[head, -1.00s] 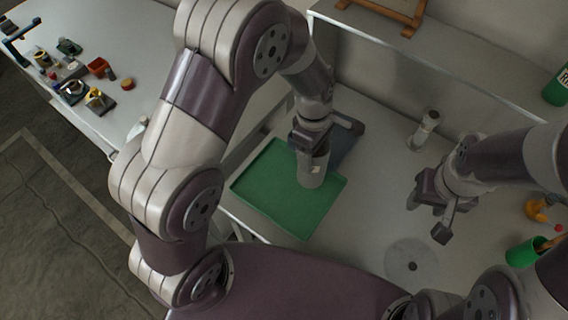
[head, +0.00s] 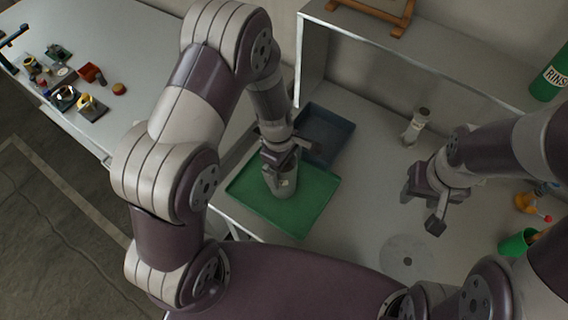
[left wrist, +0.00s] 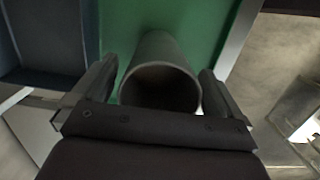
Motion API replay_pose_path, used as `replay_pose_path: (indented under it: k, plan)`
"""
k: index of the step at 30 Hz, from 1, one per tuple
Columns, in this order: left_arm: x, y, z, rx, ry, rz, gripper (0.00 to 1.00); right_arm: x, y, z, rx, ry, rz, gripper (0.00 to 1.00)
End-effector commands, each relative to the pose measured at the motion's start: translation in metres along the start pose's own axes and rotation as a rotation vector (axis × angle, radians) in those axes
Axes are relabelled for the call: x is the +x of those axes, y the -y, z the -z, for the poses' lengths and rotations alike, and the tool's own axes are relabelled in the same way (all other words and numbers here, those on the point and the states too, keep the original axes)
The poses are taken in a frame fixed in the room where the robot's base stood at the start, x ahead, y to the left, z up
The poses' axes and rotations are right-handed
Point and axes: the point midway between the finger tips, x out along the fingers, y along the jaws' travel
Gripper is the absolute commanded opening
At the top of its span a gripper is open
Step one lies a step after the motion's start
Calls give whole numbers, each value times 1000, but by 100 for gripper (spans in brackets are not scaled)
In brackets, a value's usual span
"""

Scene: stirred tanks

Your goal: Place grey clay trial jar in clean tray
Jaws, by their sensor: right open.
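The grey clay trial jar (head: 284,185) is a grey cylinder with a small pale label, upright over the green tray (head: 318,206). I cannot tell whether its base touches the tray. My left gripper (head: 280,160) is at the jar's top, with its fingers on both sides of it. In the left wrist view, the jar's open mouth (left wrist: 160,88) faces the camera between the fingers, with green tray behind. A blue tray (head: 328,130) lies behind the green one. No wording on either tray is visible. My right gripper (head: 428,210) is open and empty over the right of the table.
A pale bottle (head: 416,127) stands at the back of the table. A green cup (head: 516,243) and an orange flask (head: 530,202) stand at the right. A raised shelf (head: 440,72) runs behind. A round grey disc (head: 407,258) lies near the front.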

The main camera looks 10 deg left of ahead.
Motion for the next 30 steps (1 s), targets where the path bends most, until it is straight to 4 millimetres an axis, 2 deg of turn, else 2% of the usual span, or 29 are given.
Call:
replay_pose_path:
  k: [5,8,11,18,24,26,30]
  plan:
    - [-1,0,0,0,0,0,100,0,0,0,0,0,0,46]
    - [-8,-1,0,1,0,-3,100,-2,0,0,0,0,0,46]
    - [-27,-2,0,2,-1,-6,100,1,0,0,0,0,0,46]
    - [-90,-1,0,0,-1,-6,100,11,0,-1,0,0,0,46]
    - [-120,1,0,16,-3,-4,100,14,0,-2,0,0,0,46]
    - [-126,10,4,106,-17,-10,100,14,0,-2,0,0,0,46]
    - [-137,54,19,615,-99,-28,100,14,0,-2,0,0,0,46]
